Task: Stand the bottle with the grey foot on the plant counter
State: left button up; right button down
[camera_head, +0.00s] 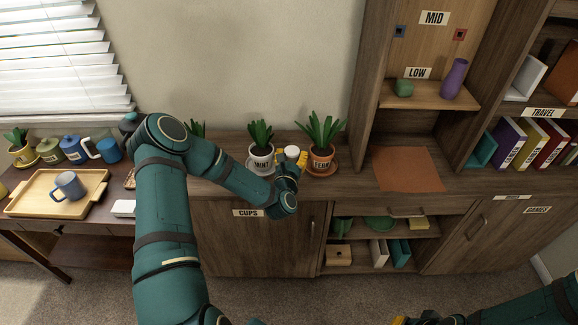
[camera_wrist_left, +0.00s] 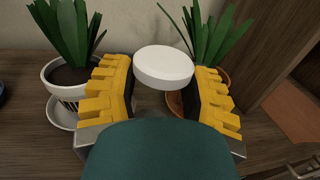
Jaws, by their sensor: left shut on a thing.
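My left gripper (camera_head: 290,168) is over the plant counter (camera_head: 345,188), between the white MINT pot (camera_head: 262,160) and the orange FERN pot (camera_head: 321,160). It is shut on a bottle with a round white top (camera_head: 292,151). In the left wrist view the white top (camera_wrist_left: 163,66) shows between the yellow finger pads (camera_wrist_left: 164,100). The bottle's lower part and foot are hidden by my gripper, so I cannot tell whether it touches the counter. My right gripper (camera_head: 400,321) shows only as a yellow bit at the bottom edge.
Both potted plants stand on saucers close beside my left gripper. A brown mat (camera_head: 408,168) lies to the right on the counter. A tall shelf unit (camera_head: 362,85) rises behind it. At left, a desk holds a tray (camera_head: 30,203) with a blue mug (camera_head: 69,186).

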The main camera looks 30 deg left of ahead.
pick_arm(q)
jog(key=shift+f+b, duration=0.3)
jog(key=shift+f, duration=1.7)
jog(key=shift+f, duration=0.2)
jog(key=o, duration=1)
jog(key=shift+r, duration=0.15)
